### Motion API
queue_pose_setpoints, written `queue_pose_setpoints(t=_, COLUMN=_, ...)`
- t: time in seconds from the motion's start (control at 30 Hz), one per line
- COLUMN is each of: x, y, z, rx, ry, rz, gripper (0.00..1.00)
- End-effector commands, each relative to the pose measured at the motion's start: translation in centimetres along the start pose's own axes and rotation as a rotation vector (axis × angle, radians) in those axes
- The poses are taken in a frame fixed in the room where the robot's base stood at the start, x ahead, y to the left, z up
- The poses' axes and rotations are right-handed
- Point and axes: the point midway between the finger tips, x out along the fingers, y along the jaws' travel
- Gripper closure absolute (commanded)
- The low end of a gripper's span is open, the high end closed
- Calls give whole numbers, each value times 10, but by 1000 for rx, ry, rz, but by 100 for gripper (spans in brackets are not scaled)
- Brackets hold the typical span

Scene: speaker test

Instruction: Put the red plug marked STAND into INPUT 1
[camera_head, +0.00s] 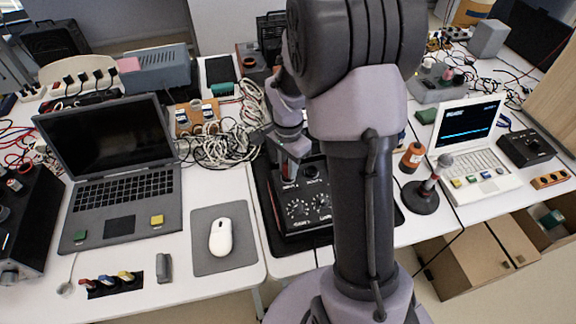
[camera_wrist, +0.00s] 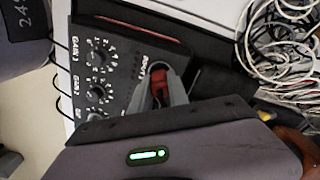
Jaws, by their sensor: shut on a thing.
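My gripper (camera_head: 288,178) is over the back left part of a black box with dials (camera_head: 292,222). In the wrist view my gripper (camera_wrist: 160,92) is shut on a red plug (camera_wrist: 159,78), with grey fingers on both sides of it. The plug is at the box's top face, beside small white lettering I cannot read fully. The same box (camera_wrist: 122,72) shows knobs marked GAIN 1 and GAIN 2. The plug's tip and the socket under it are hidden, so I cannot tell whether it is in. The STAND marking is not readable.
A tangle of white cables (camera_head: 225,140) lies left of the box, and also in the wrist view (camera_wrist: 280,45). A white mouse (camera_head: 221,237) on a grey pad, a dark laptop (camera_head: 122,190) and a microphone stand (camera_head: 420,196) stand nearby. Coloured plugs (camera_head: 106,281) lie front left.

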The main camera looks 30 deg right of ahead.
Motion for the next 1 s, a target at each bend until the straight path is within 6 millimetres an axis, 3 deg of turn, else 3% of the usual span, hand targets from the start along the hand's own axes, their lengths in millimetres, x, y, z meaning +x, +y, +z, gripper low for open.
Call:
queue_pose_setpoints(t=0.07, x=0, y=0, z=0, rx=0, ry=0, rz=0, gripper=100)
queue_pose_setpoints(t=0.1, x=0, y=0, z=0, rx=0, ry=0, rz=0, gripper=73)
queue_pose_setpoints(t=0.2, x=0, y=0, z=0, rx=0, ry=0, rz=0, gripper=54)
queue_pose_setpoints(t=0.57, x=-8, y=0, z=0, rx=0, ry=0, rz=0, gripper=54)
queue_pose_setpoints(t=0.67, x=-34, y=0, z=0, rx=-1, ry=2, rz=-2, gripper=54)
queue_pose_setpoints(t=0.8, x=-84, y=-1, z=0, rx=0, ry=2, rz=-4, gripper=54)
queue_pose_setpoints(t=1.0, x=-144, y=-1, z=0, rx=0, ry=2, rz=-2, gripper=54)
